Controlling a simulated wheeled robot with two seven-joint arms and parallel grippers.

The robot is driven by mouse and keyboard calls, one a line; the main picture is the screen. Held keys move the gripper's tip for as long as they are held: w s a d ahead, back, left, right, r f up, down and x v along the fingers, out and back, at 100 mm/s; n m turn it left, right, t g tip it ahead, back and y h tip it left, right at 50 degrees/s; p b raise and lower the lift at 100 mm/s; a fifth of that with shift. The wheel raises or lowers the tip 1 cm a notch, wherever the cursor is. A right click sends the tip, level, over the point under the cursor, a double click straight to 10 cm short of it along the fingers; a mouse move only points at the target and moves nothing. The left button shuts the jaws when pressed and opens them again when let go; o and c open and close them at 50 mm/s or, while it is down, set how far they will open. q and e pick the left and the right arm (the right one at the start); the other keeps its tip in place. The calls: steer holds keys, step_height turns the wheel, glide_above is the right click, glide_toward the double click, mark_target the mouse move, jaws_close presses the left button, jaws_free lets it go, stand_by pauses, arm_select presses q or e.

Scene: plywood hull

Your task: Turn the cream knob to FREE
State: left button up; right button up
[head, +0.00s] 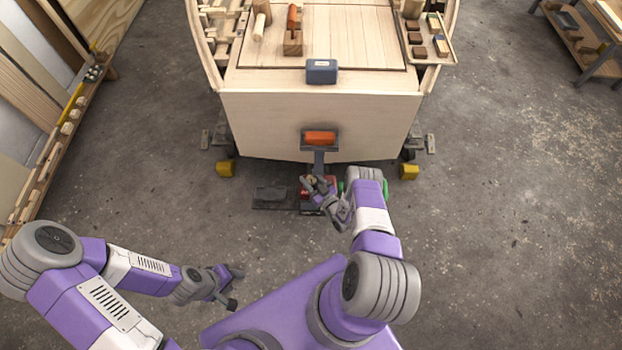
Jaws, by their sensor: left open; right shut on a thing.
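A small cream knob (312,178) shows as a pale spot between the fingertips of my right gripper (311,184), low behind the plywood hull. The gripper is shut on it and hides most of it. A red part (304,193) shows beside and below the fingers. The knob's pointer and any FREE marking are too small or covered to read. My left gripper (236,288) is open and empty at the lower left, well apart from the knob.
The plywood hull (260,125) stands ahead, with an orange roller-like part (320,138) in a dark bracket on its end. A blue-grey box (321,71) sits on its top edge. Yellow blocks (225,169) flank it below. A dark plate (270,197) lies left of the knob.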

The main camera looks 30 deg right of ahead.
mark_target(314, 183)
steer(key=o, duration=1)
steer(key=shift+c, duration=0.2)
steer(key=s, duration=0.2)
steer(key=s+p, duration=0.1)
steer(key=s, duration=0.1)
steer(key=s+p, duration=0.1)
steer(key=s, duration=0.1)
steer(key=shift+s+d, duration=0.25)
steer(key=shift+s, duration=0.6)
